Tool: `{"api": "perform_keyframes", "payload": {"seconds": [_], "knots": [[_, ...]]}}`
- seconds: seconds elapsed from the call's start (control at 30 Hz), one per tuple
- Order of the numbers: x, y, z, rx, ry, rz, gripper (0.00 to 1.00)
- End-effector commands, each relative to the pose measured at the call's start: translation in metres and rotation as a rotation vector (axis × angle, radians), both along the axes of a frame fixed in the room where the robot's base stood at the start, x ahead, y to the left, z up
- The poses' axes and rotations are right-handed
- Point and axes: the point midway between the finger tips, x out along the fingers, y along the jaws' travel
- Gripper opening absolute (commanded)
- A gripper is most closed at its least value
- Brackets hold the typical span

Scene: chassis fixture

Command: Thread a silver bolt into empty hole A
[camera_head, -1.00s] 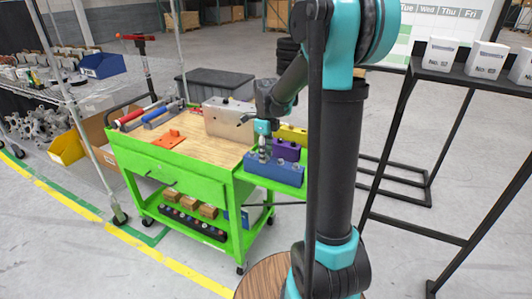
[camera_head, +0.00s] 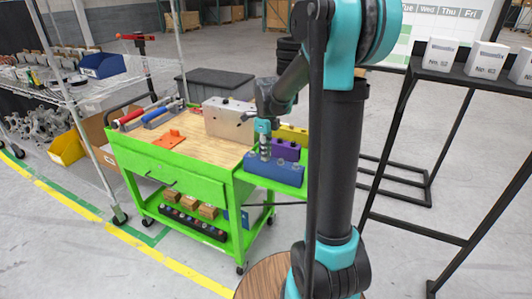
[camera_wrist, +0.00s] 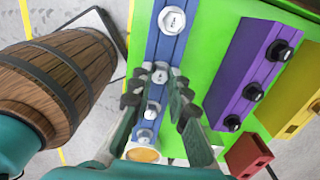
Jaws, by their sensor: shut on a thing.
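A blue block (camera_head: 274,170) sits on the right end of the green cart and also shows in the wrist view (camera_wrist: 153,53). Silver hex-head bolts stand in a row along it, one (camera_wrist: 172,20) at the far end and others (camera_wrist: 145,135) nearer. My gripper (camera_wrist: 158,80) is at the block, its two fingers closed around the silver bolt (camera_wrist: 160,71) in the middle of the row. In the head view my gripper (camera_head: 265,150) points down onto the block. I cannot make out hole A.
A barrel (camera_wrist: 60,80) stands left in the wrist view.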

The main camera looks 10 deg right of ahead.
Motion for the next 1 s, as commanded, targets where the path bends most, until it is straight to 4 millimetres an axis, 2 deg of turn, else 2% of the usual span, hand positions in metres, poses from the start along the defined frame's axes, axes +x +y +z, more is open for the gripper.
{"api": "perform_keyframes", "payload": {"seconds": [0.17,1.0], "knots": [[0.000,0.000,0.004,0.000,0.000,0.000,0.00],[0.000,0.000,0.064,0.000,0.000,0.000,0.00]]}}
